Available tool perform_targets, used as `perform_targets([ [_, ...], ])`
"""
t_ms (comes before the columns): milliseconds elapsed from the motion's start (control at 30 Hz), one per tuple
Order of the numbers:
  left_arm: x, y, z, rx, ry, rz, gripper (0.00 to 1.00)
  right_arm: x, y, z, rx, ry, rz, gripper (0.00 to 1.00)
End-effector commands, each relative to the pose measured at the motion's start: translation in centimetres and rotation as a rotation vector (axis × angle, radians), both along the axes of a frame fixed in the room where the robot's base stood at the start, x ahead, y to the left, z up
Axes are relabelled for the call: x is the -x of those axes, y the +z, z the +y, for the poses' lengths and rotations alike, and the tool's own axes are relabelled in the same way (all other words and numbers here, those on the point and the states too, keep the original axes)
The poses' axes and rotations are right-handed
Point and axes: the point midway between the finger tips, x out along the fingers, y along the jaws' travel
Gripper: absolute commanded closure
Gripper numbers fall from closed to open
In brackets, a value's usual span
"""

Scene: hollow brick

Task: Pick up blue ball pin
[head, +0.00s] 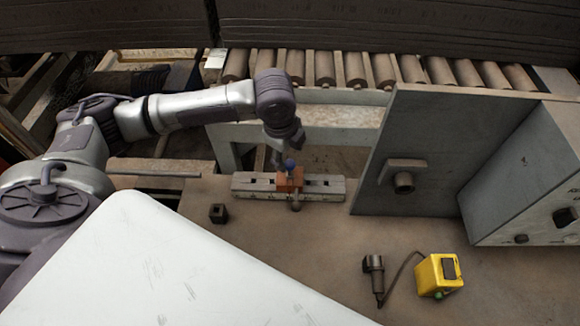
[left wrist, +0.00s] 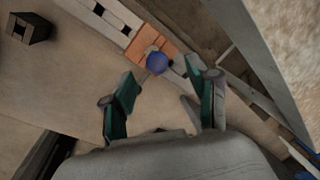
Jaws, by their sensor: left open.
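The blue ball pin (head: 290,163) stands at an orange block (head: 290,180) on a pale slotted bar (head: 325,187). In the left wrist view the blue ball (left wrist: 157,63) shows just beyond the fingertips, beside the orange block (left wrist: 148,42); the rest of the pin is mostly hidden. My left gripper (left wrist: 168,82) is open and empty, its green-padded fingers spread on either side of the line to the ball. In the head view the left gripper (head: 283,155) hangs from above, close over the ball. The right gripper is not in view.
A small dark hollow block (head: 218,213) sits left of the bar; a grey peg (head: 296,201) stands in front. A tall grey panel (head: 430,150) rises to the right. A yellow box (head: 438,275) and a dark scanner-like tool (head: 375,275) lie at front right. Rollers (head: 355,70) line the back.

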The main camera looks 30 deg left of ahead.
Motion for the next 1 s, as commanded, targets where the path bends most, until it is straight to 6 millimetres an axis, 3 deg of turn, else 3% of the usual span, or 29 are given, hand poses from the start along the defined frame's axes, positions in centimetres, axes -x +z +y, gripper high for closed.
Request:
perform_targets([
  [400, -0.5, -4.9, -0.3, 0.001, -0.001, 0.000, 0.41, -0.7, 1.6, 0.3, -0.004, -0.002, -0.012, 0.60],
  [667, -0.6, -5.3, -0.3, 0.000, -0.002, -0.001, 0.41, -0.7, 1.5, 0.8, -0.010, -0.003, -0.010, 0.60],
  [1000, -0.6, -5.3, -0.3, 0.000, -0.001, -0.001, 0.94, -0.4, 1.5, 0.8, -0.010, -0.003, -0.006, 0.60],
])
